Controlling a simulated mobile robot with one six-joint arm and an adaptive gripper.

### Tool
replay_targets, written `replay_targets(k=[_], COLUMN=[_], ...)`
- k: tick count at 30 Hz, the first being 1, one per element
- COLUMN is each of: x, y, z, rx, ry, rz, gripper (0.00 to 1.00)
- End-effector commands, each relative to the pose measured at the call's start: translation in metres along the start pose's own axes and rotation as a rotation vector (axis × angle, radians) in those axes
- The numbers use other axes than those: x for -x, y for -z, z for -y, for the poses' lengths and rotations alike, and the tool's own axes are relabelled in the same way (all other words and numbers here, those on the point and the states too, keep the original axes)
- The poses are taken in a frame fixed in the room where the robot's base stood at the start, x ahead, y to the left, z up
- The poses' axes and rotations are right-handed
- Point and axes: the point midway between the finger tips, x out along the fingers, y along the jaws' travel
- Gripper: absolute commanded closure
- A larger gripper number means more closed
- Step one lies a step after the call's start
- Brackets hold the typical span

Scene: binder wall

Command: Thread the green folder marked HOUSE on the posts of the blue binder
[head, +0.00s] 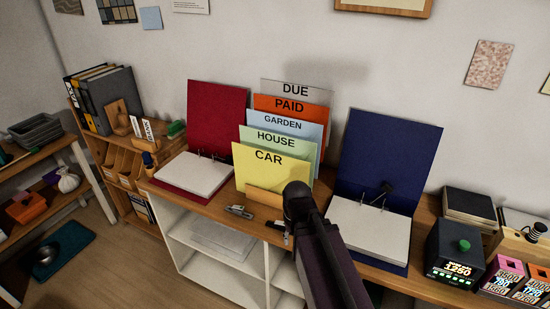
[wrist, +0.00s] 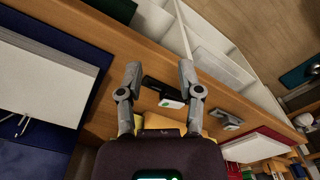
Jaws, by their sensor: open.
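The green HOUSE folder (head: 285,141) stands in a wooden rack (head: 263,198), behind the yellow CAR folder (head: 270,167) and in front of the light blue GARDEN folder (head: 283,123). Its lower part is hidden by the CAR folder. The blue binder (head: 400,150) lies open to the right, its cover leaning up against the wall. White pages (head: 368,229) lie in it, with thin metal posts at their back edge. My gripper (wrist: 160,70) is open and empty above the desk's front edge, in front of the rack. My arm hides part of the desk in the head view.
A red binder (head: 217,115) stands open left of the rack. A stapler (head: 238,211) and a small black-and-white object (wrist: 165,92) lie near the desk's front edge. Orange PAID (head: 290,107) and grey DUE folders (head: 296,89) stand behind GARDEN. A dark box (head: 455,252) sits right of the blue binder.

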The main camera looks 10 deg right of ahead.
Motion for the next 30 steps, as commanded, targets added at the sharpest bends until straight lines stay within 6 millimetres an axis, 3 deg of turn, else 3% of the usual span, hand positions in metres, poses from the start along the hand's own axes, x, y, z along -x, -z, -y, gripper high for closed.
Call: replay_targets(k=[1,30], x=[0.017,0.210], y=[0.001,0.022], z=[0.000,0.000], rx=[0.000,0.010], ry=[0.000,0.000], rz=[-0.002,-0.042], gripper=[0.53,0.53])
